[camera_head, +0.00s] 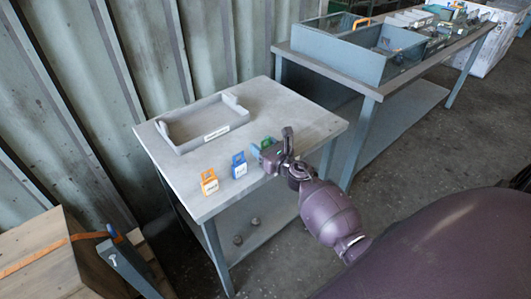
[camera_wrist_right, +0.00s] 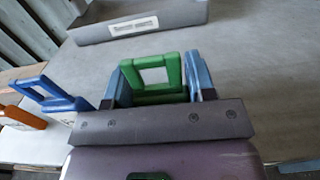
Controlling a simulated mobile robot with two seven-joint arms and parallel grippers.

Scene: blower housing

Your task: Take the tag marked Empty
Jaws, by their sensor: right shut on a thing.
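A green tag (camera_head: 267,143) with a square loop handle is on the small grey table (camera_head: 258,97), near its right front edge. My right gripper (camera_head: 268,152) is at it. In the right wrist view, the green tag (camera_wrist_right: 173,72) sits between the two blue-grey fingers of the gripper (camera_wrist_right: 156,82), which are shut on it. Its lower part and any writing are hidden. A blue tag (camera_head: 239,166) and an orange tag (camera_head: 209,182) stand to the left on the same table; their labels are too small to read. My left gripper is out of view.
A shallow grey tray (camera_head: 183,143) with a white label lies behind the tags. A long workbench (camera_head: 371,88) with blue-grey bins stands at the back right. A wooden crate (camera_head: 50,262) is at the lower left. The table's right side is clear.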

